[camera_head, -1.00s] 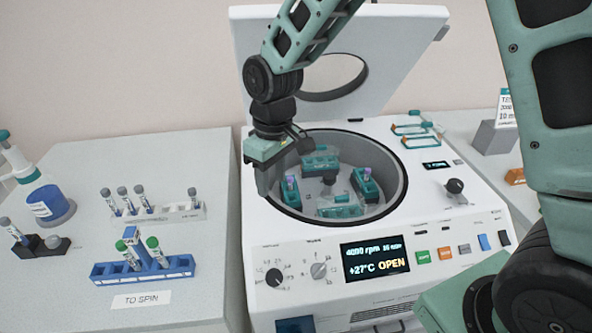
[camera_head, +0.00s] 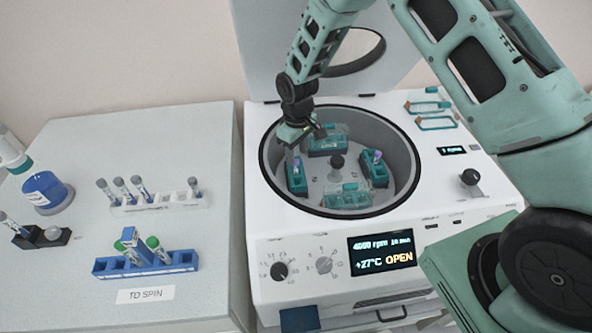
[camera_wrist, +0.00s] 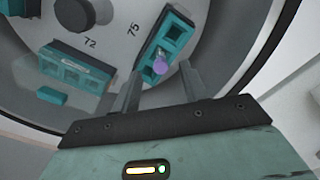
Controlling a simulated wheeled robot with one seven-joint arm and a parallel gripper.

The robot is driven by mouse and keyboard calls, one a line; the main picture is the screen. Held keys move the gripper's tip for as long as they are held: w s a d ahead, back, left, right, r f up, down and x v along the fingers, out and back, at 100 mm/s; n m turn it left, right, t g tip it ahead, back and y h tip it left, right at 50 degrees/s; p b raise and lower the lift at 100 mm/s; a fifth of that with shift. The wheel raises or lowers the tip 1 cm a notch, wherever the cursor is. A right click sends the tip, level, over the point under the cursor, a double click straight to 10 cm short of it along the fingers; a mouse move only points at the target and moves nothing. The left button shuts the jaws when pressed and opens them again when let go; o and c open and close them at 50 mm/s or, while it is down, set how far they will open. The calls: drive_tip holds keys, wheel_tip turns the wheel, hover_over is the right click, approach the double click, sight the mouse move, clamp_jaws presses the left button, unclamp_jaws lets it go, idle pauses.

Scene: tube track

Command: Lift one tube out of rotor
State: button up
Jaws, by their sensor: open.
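The rotor (camera_head: 337,183) sits in the open centrifuge bowl. A purple-capped tube (camera_head: 297,164) stands in the left teal bucket (camera_head: 297,184). Another purple-capped tube (camera_head: 377,157) stands in the right teal bucket (camera_head: 375,176). My gripper (camera_head: 300,146) is open and points down over the left bucket. In the wrist view a purple cap (camera_wrist: 159,67) shows at an open teal bucket (camera_wrist: 170,38), in the gap between my two fingers (camera_wrist: 160,85). The fingers are not visibly closed on it. The tube's lower part is hidden in the bucket.
Clear-lidded buckets sit at the rotor's back (camera_head: 327,141) and front (camera_head: 346,196). A dark knob (camera_head: 337,162) stands at its centre. The bowl rim (camera_head: 263,170) surrounds it and the raised lid (camera_head: 270,60) stands behind. Tube racks (camera_head: 160,203) stand on the left bench.

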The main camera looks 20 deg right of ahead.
sight(296, 161)
drive_tip(key=shift+w+a+f+p, duration=0.1)
drive_tip(key=shift+f+p, duration=0.55)
drive_tip(key=shift+f, duration=0.65)
drive_tip(key=shift+w+f+p, duration=0.1)
drive_tip(key=shift+f+p, duration=0.55)
drive_tip(key=shift+f, duration=0.6)
drive_tip(key=c, duration=0.8)
